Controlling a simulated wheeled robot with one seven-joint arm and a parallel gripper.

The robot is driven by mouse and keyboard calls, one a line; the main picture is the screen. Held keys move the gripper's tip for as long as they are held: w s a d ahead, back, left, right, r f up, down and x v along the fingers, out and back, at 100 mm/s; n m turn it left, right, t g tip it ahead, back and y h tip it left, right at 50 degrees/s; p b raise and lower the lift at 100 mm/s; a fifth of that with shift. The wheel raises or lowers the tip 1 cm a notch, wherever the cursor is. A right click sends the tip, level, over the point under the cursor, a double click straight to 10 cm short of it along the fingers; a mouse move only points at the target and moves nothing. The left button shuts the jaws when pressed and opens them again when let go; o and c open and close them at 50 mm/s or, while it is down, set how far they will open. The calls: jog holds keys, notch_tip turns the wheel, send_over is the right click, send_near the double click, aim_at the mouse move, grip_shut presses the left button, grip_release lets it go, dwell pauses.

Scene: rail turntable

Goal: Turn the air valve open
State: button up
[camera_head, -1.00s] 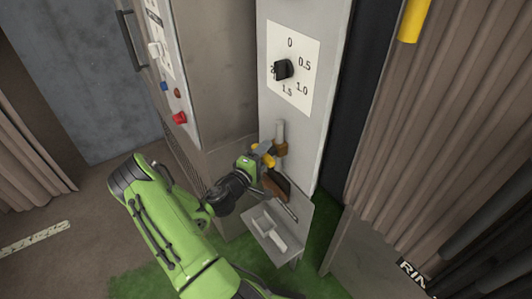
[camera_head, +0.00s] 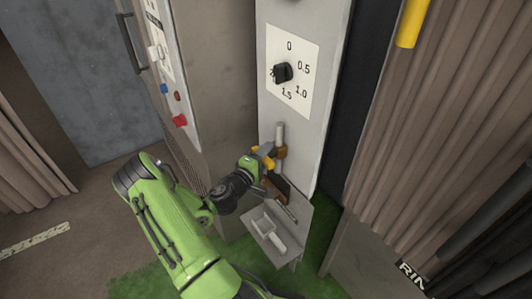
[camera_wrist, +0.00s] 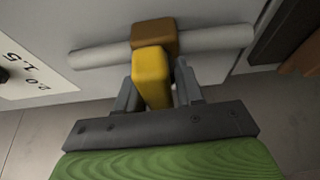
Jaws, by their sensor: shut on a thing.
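The air valve has a brass-brown body (camera_wrist: 155,38) on a pale horizontal-looking pipe (camera_wrist: 215,38) in the wrist view. Its yellow lever (camera_wrist: 152,78) points from the body toward my gripper. My gripper (camera_wrist: 160,92) has its grey fingers on either side of the lever and is shut on it. In the head view the valve body (camera_head: 281,152) sits on the upright pipe (camera_head: 280,133) on the grey panel. My gripper (camera_head: 262,158) is at its left, with the yellow lever partly hidden.
A dial plate (camera_head: 293,72) with a black knob (camera_head: 283,73) is above the valve. A small grey tray (camera_head: 267,229) and a brown-handled tool (camera_head: 278,188) are below. A control cabinet with a red button (camera_head: 180,120) stands left, a brown curtain (camera_head: 450,120) right.

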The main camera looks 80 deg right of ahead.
jog(key=shift+r+n+p, duration=0.1)
jog(key=shift+n+p, duration=0.3)
jog(key=shift+p, duration=0.35)
jog(key=n+y+p, duration=0.1)
jog(key=p, duration=0.2)
jog(key=shift+r+n, duration=0.15)
jog(key=shift+n, duration=0.25)
jog(key=n+p, duration=0.1)
jog(key=p, duration=0.1)
jog(key=n+y+p, duration=0.1)
jog(key=p, duration=0.2)
jog(key=n+y+p, duration=0.1)
jog(key=n+p, duration=0.1)
jog(key=shift+a+f, duration=0.1)
jog(key=shift+f, duration=0.15)
jog(key=n+g+y+p, duration=0.1)
jog(key=n+p, duration=0.1)
jog(key=n+y+p, duration=0.1)
jog(key=shift+f+n+g+p, duration=0.3)
jog(key=shift+n+g+p, duration=0.1)
jog(key=shift+s+a+f+n+g+y+p, duration=0.1)
jog(key=shift+n+g+y+p, duration=0.25)
jog(key=shift+n, duration=0.2)
jog(key=shift+s+a+f+n+g+y+p, duration=0.1)
jog(key=shift+n+g+y+p, duration=0.1)
jog(key=shift+n+y, duration=0.3)
jog(key=shift+n, duration=0.35)
jog(key=o, duration=0.8)
jog(key=shift+r, duration=0.1)
